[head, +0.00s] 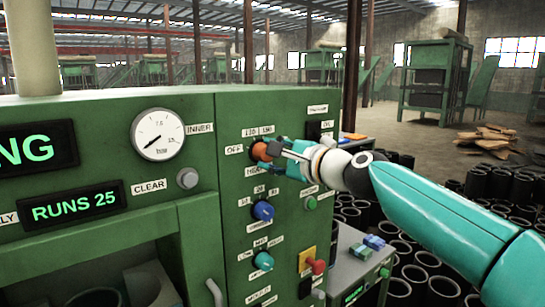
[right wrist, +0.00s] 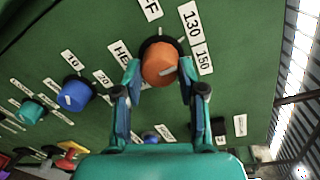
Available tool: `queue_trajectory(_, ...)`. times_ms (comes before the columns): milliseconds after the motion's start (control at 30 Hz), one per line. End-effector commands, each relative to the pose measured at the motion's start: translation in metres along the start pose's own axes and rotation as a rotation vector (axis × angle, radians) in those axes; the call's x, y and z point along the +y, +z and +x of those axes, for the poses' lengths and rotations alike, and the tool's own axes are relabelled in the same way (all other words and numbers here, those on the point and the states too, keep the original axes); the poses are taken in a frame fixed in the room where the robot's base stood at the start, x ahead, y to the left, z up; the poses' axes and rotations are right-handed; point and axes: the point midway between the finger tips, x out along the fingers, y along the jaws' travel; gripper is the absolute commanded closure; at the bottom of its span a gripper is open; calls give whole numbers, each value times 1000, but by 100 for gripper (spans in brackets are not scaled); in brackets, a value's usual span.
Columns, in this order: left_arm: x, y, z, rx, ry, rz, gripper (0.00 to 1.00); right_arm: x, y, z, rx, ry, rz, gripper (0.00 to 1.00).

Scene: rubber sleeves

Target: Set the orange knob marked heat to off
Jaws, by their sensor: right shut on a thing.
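The orange knob (head: 259,152) sits on the green panel, with an OFF label (head: 234,149) to its left and two number labels above it. In the right wrist view the orange knob (right wrist: 160,62) is between my right gripper's two fingers (right wrist: 159,72), which are shut on its sides. The number labels 130 (right wrist: 190,20) and 150 (right wrist: 203,58) are beside it. A short white line on the knob's face slants roughly toward the 150 side; its exact setting is hard to tell. My right gripper (head: 274,150) reaches the knob from the right. My left gripper is not in view.
Below the orange knob are a blue knob (head: 263,211) and a teal knob (head: 264,261). A red knob (head: 316,266) on a yellow plate and a green button (head: 311,203) are to the right. A gauge (head: 157,134) is at left. Black sleeves (head: 489,184) stand behind my arm.

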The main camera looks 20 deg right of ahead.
Motion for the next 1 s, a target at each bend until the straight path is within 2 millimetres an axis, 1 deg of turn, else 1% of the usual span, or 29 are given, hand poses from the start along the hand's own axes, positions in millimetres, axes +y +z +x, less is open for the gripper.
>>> queue_trajectory(33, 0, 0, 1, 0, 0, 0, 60, 2, 0, 1, 2, 4, -46, 95)
queue_trajectory(700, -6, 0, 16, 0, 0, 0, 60, 7, 1, 2, 51, 5, -679, 95)
queue_trajectory(1000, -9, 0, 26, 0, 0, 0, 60, 9, 0, 2, 69, 7, -928, 95)
